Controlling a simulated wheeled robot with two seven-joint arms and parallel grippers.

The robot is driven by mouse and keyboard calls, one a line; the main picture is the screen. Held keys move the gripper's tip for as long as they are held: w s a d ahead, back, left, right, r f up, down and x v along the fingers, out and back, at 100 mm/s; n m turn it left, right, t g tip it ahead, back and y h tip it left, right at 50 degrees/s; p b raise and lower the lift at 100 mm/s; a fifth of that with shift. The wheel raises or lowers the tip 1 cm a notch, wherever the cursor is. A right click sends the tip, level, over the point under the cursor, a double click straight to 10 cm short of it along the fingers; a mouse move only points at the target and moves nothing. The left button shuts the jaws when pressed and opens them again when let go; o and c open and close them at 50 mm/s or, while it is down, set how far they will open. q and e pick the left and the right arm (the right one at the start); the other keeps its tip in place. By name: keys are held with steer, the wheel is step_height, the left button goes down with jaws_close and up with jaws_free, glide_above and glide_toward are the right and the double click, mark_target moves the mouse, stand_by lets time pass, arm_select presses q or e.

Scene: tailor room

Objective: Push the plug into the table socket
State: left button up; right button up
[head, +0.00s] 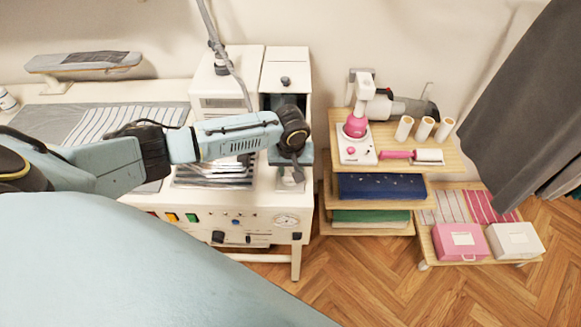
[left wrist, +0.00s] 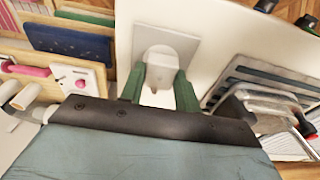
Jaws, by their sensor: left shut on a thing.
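My left gripper (head: 290,160) reaches in from the left and points down over the right end of the white table (head: 262,205). In the left wrist view its two green fingers (left wrist: 158,92) are shut on a white plug (left wrist: 160,70). The plug sits in front of a pale grey square plate on the tabletop, which looks like the table socket (left wrist: 186,48). I cannot tell whether the plug touches the socket or is in it. In the head view the gripper mostly hides plug and socket. My right gripper is not in view.
An iron (left wrist: 258,108) on a striped pad (head: 215,172) lies beside the gripper. White machine boxes (head: 285,72) stand behind it, with a cable (head: 228,55) hanging above. Wooden shelves (head: 440,155) with spools and a pink device (head: 356,127) stand to the right.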

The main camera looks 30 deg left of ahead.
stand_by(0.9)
arm_select(q)
steer(key=shift+p, duration=0.55)
stand_by(0.5)
steer(key=shift+p, duration=0.4)
steer(key=shift+f+b, duration=0.3)
steer(key=shift+f, duration=0.3)
steer(key=o, duration=1)
step_height(320, 180, up, 13)
steer(key=s+d+p, duration=0.1)
steer(key=shift+s, duration=0.35)
